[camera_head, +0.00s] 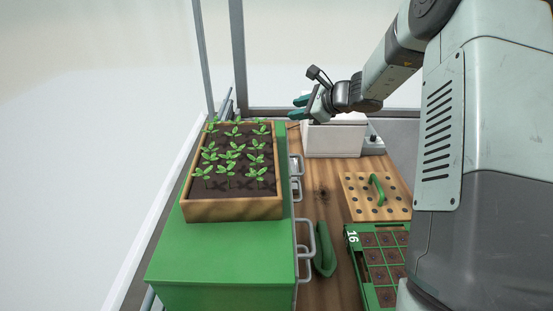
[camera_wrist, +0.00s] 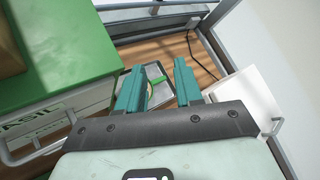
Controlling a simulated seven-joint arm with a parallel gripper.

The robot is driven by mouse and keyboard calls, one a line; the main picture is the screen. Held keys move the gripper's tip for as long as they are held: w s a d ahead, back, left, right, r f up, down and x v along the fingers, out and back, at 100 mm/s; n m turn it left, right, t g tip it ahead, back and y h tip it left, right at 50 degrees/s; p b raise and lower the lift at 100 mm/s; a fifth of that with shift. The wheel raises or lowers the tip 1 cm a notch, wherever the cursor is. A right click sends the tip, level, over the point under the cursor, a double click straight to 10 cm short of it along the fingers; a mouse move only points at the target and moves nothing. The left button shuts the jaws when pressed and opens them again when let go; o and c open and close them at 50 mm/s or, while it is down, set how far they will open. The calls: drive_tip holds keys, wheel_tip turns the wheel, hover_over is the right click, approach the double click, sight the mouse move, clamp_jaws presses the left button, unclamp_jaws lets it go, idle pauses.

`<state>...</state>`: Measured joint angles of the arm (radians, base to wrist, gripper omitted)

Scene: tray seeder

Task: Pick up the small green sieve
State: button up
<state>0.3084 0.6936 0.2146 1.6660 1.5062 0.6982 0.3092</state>
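My gripper (camera_head: 299,107) is raised above the far end of the wooden table, beside the white box. In the wrist view my gripper (camera_wrist: 158,80) is open, with its two teal fingers apart and nothing held between them. Beyond and between the fingertips lies a small pale object with a green rim and handle, which looks like the small green sieve (camera_wrist: 157,81). It is below the fingers and partly hidden by the left one. I cannot make out the sieve in the head view.
A wooden planter (camera_head: 234,209) of seedlings stands on a green cabinet (camera_head: 219,257) with metal handles. A white box (camera_head: 334,141) stands at the back. A perforated board (camera_head: 358,207), a green cell tray (camera_head: 364,277) and a green elongated object (camera_head: 324,252) lie nearer.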

drive_tip(key=w+d+f+m, duration=0.1)
drive_tip(key=f+m, duration=0.2)
drive_tip(key=f, duration=0.5)
drive_tip(key=w+d+f+m+t, duration=0.1)
drive_tip(key=d+f+m, duration=0.1)
drive_tip(key=f, duration=0.6)
drive_tip(key=w+d+f+m+t, duration=0.1)
drive_tip(key=f+m, duration=0.3)
drive_tip(key=f, duration=0.5)
drive_tip(key=shift+w+d+m+h, duration=0.25)
drive_tip(key=shift+w+m+h, duration=0.05)
drive_tip(key=shift+w+h, duration=0.1)
drive_tip(key=x, duration=0.4)
drive_tip(key=shift+w+a+f, duration=0.1)
drive_tip(key=shift+w+f, duration=0.05)
drive_tip(key=shift+x, duration=3.05)
drive_tip(key=shift+a, duration=0.1)
drive_tip(key=shift+c, duration=0.3)
clamp_jaws()
